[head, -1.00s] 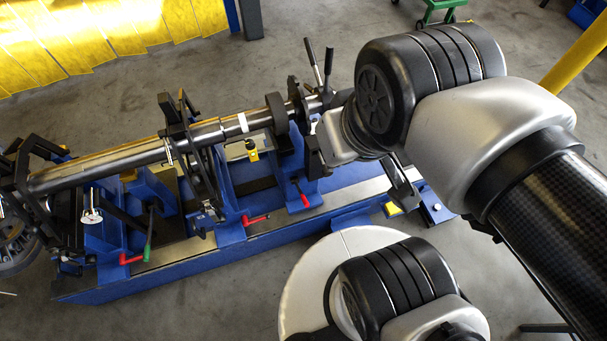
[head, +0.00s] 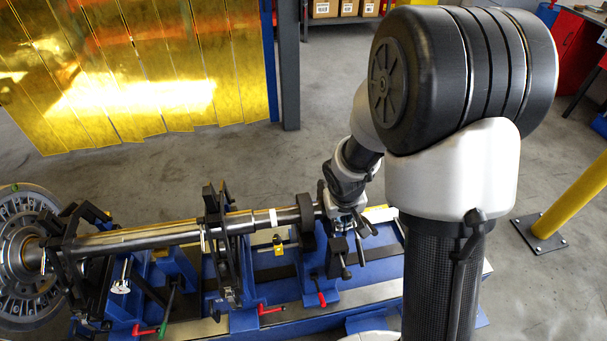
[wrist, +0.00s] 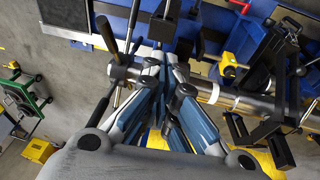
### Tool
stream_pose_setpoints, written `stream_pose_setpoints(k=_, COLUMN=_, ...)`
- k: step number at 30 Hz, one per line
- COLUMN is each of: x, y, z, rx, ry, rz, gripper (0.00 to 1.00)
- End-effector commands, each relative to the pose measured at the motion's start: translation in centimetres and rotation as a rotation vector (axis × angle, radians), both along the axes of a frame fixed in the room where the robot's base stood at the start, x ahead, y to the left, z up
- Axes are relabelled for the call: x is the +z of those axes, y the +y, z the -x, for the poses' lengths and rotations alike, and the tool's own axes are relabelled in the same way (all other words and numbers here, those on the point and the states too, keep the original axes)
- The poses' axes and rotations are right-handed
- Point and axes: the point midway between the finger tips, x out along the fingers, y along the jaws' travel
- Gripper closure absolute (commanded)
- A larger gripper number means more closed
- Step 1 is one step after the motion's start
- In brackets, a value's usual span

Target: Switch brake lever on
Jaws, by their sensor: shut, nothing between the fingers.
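My gripper (head: 347,222) is shut and empty at the right end of the rotor shaft in the head view. In the wrist view its fingertips (wrist: 162,68) meet just over the shaft end. Black-knobbed levers (head: 342,262) stand at that end, close to the gripper; they also show left of the fingers in the wrist view (wrist: 107,33). Red-handled levers (head: 320,297) and a green-handled lever (head: 168,299) sit along the front of the blue machine bed. No label shows which one is the brake lever. The fingers hide part of the shaft end.
The long rotor shaft (head: 150,236) lies across black supports on the blue bed, with a large bladed disc (head: 22,255) at left. A yellow strip curtain (head: 130,80) hangs behind. A yellow post (head: 575,195) stands at right. Floor behind the machine is clear.

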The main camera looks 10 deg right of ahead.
Motion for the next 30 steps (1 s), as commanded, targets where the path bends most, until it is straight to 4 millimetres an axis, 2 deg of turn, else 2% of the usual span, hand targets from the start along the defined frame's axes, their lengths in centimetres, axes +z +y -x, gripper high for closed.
stream_pose_setpoints(k=1, x=-2.3, y=0.1, z=0.0, rx=0.007, ry=0.031, rz=-0.014, gripper=1.0)
stream_pose_setpoints(k=6, x=-10.1, y=1.1, z=0.7, rx=0.025, ry=0.085, rz=-0.079, gripper=1.0)
stream_pose_setpoints(k=9, x=-13.8, y=1.9, z=1.8, rx=0.032, ry=0.111, rz=-0.119, gripper=1.0)
stream_pose_setpoints(k=12, x=-16.4, y=2.6, z=2.9, rx=0.035, ry=0.129, rz=-0.152, gripper=1.0)
stream_pose_setpoints(k=17, x=-18.3, y=3.2, z=3.8, rx=0.035, ry=0.142, rz=-0.179, gripper=1.0)
stream_pose_setpoints(k=30, x=-19.0, y=3.3, z=3.9, rx=0.036, ry=0.144, rz=-0.181, gripper=1.0)
